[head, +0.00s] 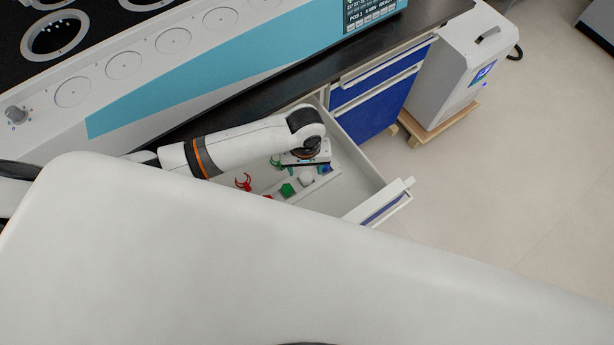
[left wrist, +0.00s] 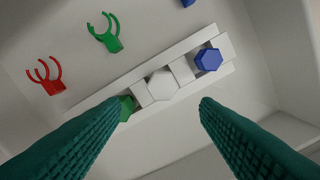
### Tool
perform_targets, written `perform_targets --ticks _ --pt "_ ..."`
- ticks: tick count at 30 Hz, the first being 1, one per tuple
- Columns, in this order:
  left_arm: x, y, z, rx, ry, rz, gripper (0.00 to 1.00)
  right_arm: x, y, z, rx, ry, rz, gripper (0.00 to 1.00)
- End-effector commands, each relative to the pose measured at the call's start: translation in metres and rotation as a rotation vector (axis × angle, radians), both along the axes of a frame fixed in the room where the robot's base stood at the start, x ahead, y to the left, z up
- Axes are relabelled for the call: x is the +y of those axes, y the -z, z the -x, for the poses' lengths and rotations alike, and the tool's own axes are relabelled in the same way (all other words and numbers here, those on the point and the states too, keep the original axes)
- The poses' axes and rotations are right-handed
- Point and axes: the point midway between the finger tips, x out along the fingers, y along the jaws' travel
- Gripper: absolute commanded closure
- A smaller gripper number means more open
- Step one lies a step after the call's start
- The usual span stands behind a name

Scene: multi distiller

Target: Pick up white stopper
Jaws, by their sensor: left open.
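The white stopper (left wrist: 163,86) is hexagonal and sits in a white rack (left wrist: 206,36) inside an open drawer, between a green stopper (left wrist: 126,107) and a blue stopper (left wrist: 208,60). It also shows in the head view (head: 306,178), just below my left gripper (head: 305,166). In the left wrist view, the left gripper's two teal fingers (left wrist: 160,105) are apart with nothing between them. The fingertips flank the white stopper, one near the green stopper and one to its right. I cannot tell the remaining height. My right gripper is not in view.
A red clip (left wrist: 46,78) and a green clip (left wrist: 105,35) lie in the drawer beside the rack. The drawer wall (head: 362,165) bounds the right side. The distiller (head: 190,60) and dark counter (head: 425,14) stand behind. A grey unit (head: 450,70) stands at the right.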

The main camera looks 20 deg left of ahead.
Motion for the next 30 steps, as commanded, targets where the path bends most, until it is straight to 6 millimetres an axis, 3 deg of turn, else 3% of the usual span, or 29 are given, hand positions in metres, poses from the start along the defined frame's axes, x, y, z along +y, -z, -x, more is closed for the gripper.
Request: perform_targets --ticks 7,15,24,26,30 --pt "0.0 0.02 -0.002 0.0 0.0 0.0 0.44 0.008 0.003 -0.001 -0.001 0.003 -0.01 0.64" --pt "0.002 0.058 -0.008 0.0 0.001 0.001 0.44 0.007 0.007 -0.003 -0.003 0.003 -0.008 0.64" --pt "0.002 0.064 -0.008 -0.003 0.002 0.002 0.44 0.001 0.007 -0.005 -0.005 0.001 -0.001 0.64" --pt "0.002 0.064 -0.008 -0.003 0.002 0.002 0.5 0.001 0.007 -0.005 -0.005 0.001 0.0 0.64" --pt "0.002 0.064 -0.008 -0.002 0.002 0.002 0.73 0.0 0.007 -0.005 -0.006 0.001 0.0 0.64"
